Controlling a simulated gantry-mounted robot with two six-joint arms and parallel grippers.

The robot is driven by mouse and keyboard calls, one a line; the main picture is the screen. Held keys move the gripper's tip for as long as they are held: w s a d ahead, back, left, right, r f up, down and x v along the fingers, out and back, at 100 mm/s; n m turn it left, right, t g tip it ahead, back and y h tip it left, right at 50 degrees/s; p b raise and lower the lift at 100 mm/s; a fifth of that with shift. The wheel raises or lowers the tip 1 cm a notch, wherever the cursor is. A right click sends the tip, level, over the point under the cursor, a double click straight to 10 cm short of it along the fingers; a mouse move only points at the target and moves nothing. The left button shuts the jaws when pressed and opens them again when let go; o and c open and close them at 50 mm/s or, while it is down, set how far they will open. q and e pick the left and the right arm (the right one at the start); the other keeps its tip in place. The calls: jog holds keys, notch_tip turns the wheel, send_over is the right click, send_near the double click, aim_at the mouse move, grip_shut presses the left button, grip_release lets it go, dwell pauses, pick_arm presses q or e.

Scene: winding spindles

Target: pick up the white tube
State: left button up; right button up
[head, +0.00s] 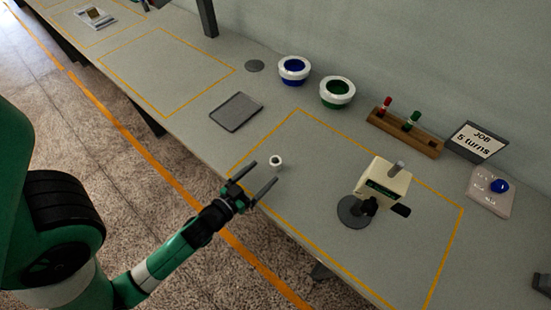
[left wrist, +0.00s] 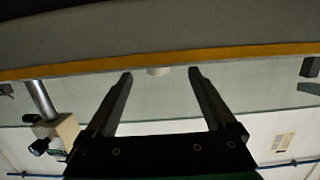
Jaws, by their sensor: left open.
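The white tube (head: 276,161) is small and ring-shaped from above. It stands on the grey table inside the left part of the orange-outlined area. My left gripper (head: 266,172) is open and empty, its two dark fingers pointing toward the tube from the table's front edge. In the left wrist view the tube (left wrist: 158,71) shows as a small pale shape between the two fingertips (left wrist: 160,73), apparently a little beyond them. No contact is visible. My right gripper is not in view.
A cream winding device (head: 386,181) on a dark round base stands right of the tube. A grey tray (head: 237,111), a blue-filled bowl (head: 294,70), a green-filled bowl (head: 337,92) and a wooden rack (head: 405,133) lie farther back. The table around the tube is clear.

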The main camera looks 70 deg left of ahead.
aim_at(271, 166)
pick_arm(q)
jog(key=x, duration=0.1)
jog(key=p+x, duration=0.1)
jog(key=x, duration=0.3)
jog(key=shift+w+d+r+p, duration=0.1)
jog(key=shift+w+r+p, duration=0.05)
jog(key=shift+r+p, duration=0.2)
jog(key=shift+w, duration=0.1)
jog(key=shift+f, duration=0.1)
jog(key=shift+c, duration=0.2)
grip_shut()
